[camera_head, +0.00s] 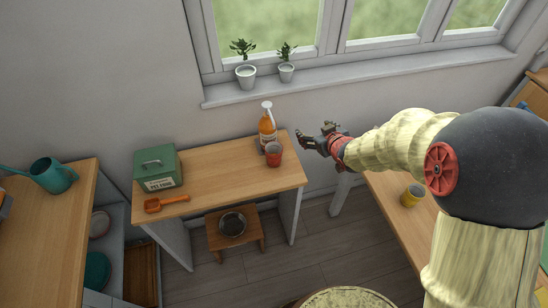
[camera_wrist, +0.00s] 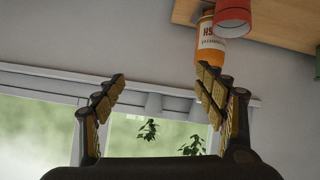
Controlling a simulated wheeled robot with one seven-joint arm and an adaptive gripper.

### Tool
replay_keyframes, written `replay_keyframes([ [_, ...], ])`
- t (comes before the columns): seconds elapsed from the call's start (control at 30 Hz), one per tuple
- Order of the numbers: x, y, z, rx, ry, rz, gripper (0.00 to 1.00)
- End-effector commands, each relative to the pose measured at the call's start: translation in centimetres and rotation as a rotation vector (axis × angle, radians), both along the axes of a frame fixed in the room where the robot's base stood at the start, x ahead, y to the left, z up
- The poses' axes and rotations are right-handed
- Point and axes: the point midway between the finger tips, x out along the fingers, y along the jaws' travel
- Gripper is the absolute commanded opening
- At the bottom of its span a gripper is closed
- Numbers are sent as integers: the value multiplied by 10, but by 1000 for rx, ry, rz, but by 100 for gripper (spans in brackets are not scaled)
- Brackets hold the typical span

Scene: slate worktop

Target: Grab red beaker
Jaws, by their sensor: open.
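The red beaker (camera_head: 274,155) stands upright near the right end of the small wooden table, in front of an orange pump bottle (camera_head: 267,131). In the wrist view, which looks upside down, the beaker (camera_wrist: 233,18) is at the top right, partly cut off by the edge. The bottle (camera_wrist: 210,45) is beside it. My gripper (camera_head: 304,141) is to the right of the beaker, apart from it, near the table's right edge. In the wrist view its fingers (camera_wrist: 161,82) are spread wide with nothing between them.
A green box (camera_head: 158,168) and an orange scoop (camera_head: 166,203) are at the table's left. A stool with a bowl (camera_head: 232,224) stands below. A yellow cup (camera_head: 411,196) is on the right-hand table. Potted plants (camera_head: 245,77) line the windowsill. The table's middle is clear.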

Motion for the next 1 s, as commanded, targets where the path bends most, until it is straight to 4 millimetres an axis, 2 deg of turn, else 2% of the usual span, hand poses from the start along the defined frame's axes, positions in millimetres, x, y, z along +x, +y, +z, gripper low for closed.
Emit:
replay_keyframes([
  [0.03, 3, 15, -34, 29, -7, 51, 71],
  [0.1, 3, 37, -64, 80, -37, 123, 71],
  [0.2, -5, 64, -100, 156, -67, 208, 71],
  [0.3, -16, 82, -121, 218, -87, 266, 71],
  [0.43, -25, 95, -134, 262, -101, 303, 71],
  [0.53, -22, 100, -137, 271, -106, 311, 71],
  [0.77, -4, 113, -145, 272, -106, 309, 71],
  [1.0, 23, 130, -156, 270, -106, 309, 71],
])
